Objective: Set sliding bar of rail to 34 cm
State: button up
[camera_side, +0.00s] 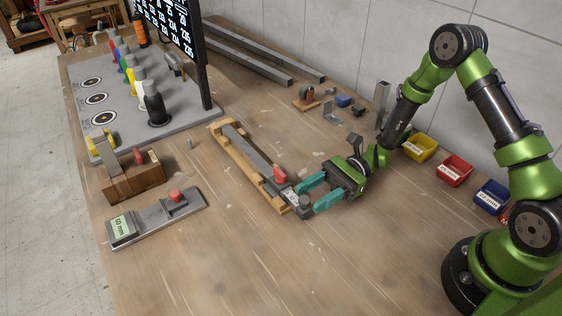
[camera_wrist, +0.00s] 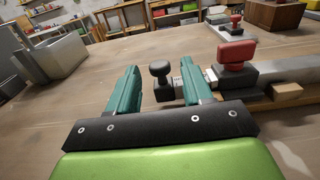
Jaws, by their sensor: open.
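The rail (camera_side: 235,150) is a long grey metal bar on a wooden base, lying diagonally mid-table. A red clamp knob (camera_side: 280,172) stands near its front end; it also shows in the wrist view (camera_wrist: 236,52). The sliding bar's pale end piece (camera_side: 291,197) sticks out there and ends in a black knob (camera_side: 305,201). The knob also shows in the wrist view (camera_wrist: 160,70). My gripper (camera_side: 309,196) has teal fingers, open, one to each side of the knob in the pictures. Contact with it cannot be told. The scale marks are too small to read.
A grey device with a 50 mm display (camera_side: 122,228) and a wooden block (camera_side: 132,178) lie left. Yellow (camera_side: 420,148), red and blue bins stand right. The front table is clear.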

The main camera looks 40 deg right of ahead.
jog(key=d, duration=0.4)
jog(key=shift+d, duration=0.15)
jog(key=shift+s+r+n, duration=0.15)
jog(key=shift+r+n, duration=0.15)
jog(key=shift+r, duration=0.05)
jog(key=s+d+r+n+t+h, duration=0.2)
jog(key=s+r+n+h, duration=0.1)
jog(key=r+n+h, duration=0.1)
jog(key=s+d+r+n+t+h, duration=0.3)
jog(key=r+h, duration=0.3)
jog(key=r, duration=0.3)
jog(key=s+d+r+n+t+h, duration=0.2)
jog(key=s+d+r+n+h, duration=0.1)
jog(key=r+n+h, duration=0.3)
jog(key=shift+s+r+t, duration=0.3)
jog(key=shift+s+r, duration=0.2)
jog(key=shift+r, duration=0.25)
jog(key=shift+o, duration=0.2)
